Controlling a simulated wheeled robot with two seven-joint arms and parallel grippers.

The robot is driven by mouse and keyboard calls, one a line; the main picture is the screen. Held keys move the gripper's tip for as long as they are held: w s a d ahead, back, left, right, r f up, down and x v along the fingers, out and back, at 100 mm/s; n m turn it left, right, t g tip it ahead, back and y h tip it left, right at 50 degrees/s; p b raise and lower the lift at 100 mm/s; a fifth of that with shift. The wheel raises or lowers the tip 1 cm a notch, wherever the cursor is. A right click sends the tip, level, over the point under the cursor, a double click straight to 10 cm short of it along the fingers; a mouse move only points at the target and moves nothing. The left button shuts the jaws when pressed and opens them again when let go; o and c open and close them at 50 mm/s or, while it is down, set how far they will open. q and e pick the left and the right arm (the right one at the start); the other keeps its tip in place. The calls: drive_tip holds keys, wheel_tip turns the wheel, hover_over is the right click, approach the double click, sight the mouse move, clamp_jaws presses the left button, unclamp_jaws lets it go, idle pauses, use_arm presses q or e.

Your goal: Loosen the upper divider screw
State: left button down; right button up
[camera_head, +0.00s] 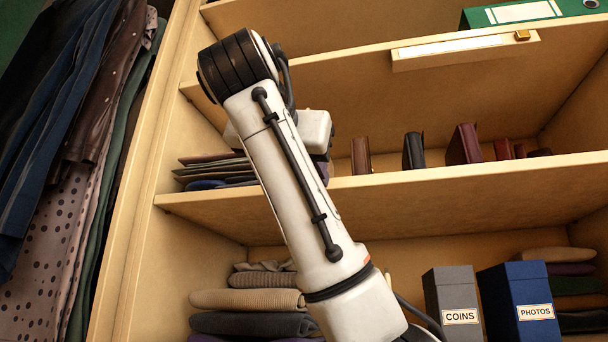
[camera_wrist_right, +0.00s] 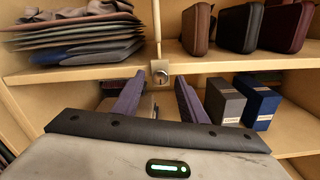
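A small round metal fitting, which looks like the divider screw (camera_wrist_right: 160,74), sits on the front edge of the shelf in the right wrist view. A thin upright divider (camera_wrist_right: 156,30) rises just above it. My right gripper (camera_wrist_right: 158,98) shows two dark purple fingers spread apart, with nothing seen between them. The fitting lies just beyond and above the gap between the fingertips; I see no contact. In the head view my right arm covers the middle of the shelves and hides its fingers and the fitting. My left gripper is not in view.
The middle shelf (camera_head: 420,195) holds folded items (camera_head: 215,170) at left and several upright wallets or books (camera_head: 463,145) at right. Below stand a grey COINS box (camera_head: 452,290), a blue PHOTOS box (camera_head: 524,285) and folded knitwear (camera_head: 248,300). Clothes (camera_head: 70,150) hang at far left.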

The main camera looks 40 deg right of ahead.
drive_tip(key=b+v, duration=0.2)
drive_tip(key=v, duration=0.7)
drive_tip(key=shift+s+a+b, duration=0.2)
drive_tip(key=shift+s+b, duration=0.05)
drive_tip(key=shift+b, duration=0.15)
